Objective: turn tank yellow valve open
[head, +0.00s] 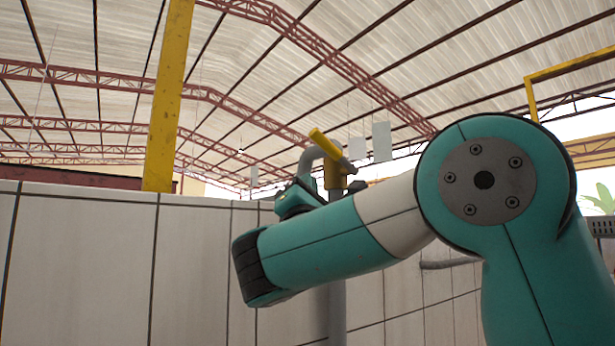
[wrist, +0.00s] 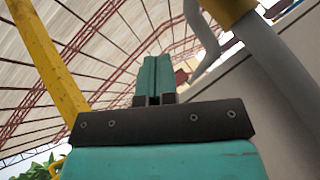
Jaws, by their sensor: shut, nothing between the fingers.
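The yellow valve handle (head: 325,143) shows in the head view, tilted, on top of a yellow valve body (head: 335,177) on a grey pipe (head: 337,310). My arm hides part of the pipe below. In the wrist view, part of the yellow valve body (wrist: 230,10) shows at the top edge, with the grey pipe (wrist: 285,70) running down right; the handle is not clearly visible there. My gripper (wrist: 157,62) is shut and empty in the wrist view, with its teal fingers together, left of the valve and apart from it. My fingers are not clear in the head view.
A pale panelled wall (head: 100,260) stands behind the pipe. A thick yellow post (head: 168,95) rises at left and also shows in the wrist view (wrist: 45,55). The roof is high, with red trusses. The air around my fingertips looks clear.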

